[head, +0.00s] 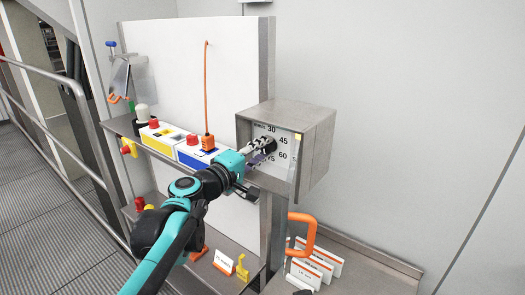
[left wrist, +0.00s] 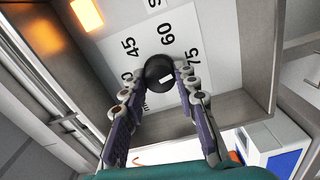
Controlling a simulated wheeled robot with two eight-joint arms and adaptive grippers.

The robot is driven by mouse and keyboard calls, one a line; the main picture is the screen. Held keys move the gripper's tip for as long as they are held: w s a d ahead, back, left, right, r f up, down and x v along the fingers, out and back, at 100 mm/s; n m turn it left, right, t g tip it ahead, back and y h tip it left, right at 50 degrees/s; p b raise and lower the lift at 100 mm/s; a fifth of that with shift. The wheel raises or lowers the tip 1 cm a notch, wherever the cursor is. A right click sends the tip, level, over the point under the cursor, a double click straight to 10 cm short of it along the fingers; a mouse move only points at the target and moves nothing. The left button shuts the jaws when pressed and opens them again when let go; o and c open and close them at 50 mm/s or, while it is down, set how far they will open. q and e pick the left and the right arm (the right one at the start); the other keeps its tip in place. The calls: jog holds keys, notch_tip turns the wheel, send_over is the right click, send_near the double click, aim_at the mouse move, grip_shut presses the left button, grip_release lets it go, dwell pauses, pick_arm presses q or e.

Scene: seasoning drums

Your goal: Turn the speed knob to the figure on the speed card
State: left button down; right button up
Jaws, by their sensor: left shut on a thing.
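The black round speed knob (head: 269,146) sits on the dial plate of the grey metal box (head: 318,138). Figures 30, 45, 60 and 75 are printed around it. My left gripper (head: 262,149) is shut on the knob. In the left wrist view the two fingers (left wrist: 160,80) hold the knob (left wrist: 158,68) from both sides. A short white mark shows on the knob's face; which figure it points to I cannot tell. Small white cards (head: 224,262) stand on the lower shelf, their print too small to read. My right gripper is not in view.
White boxes with red buttons (head: 190,153) stand on the shelf left of the dial box. An orange handle (head: 302,232) rises below the box, near more white cards (head: 305,272). A metal railing (head: 55,78) runs along the left.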

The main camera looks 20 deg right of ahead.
pick_arm(q)
jog(key=shift+m, duration=0.9)
jog(key=shift+f, duration=0.1)
jog(key=c, duration=1.2)
grip_release()
jog(key=shift+o, duration=0.2)
jog(key=v, duration=1.2)
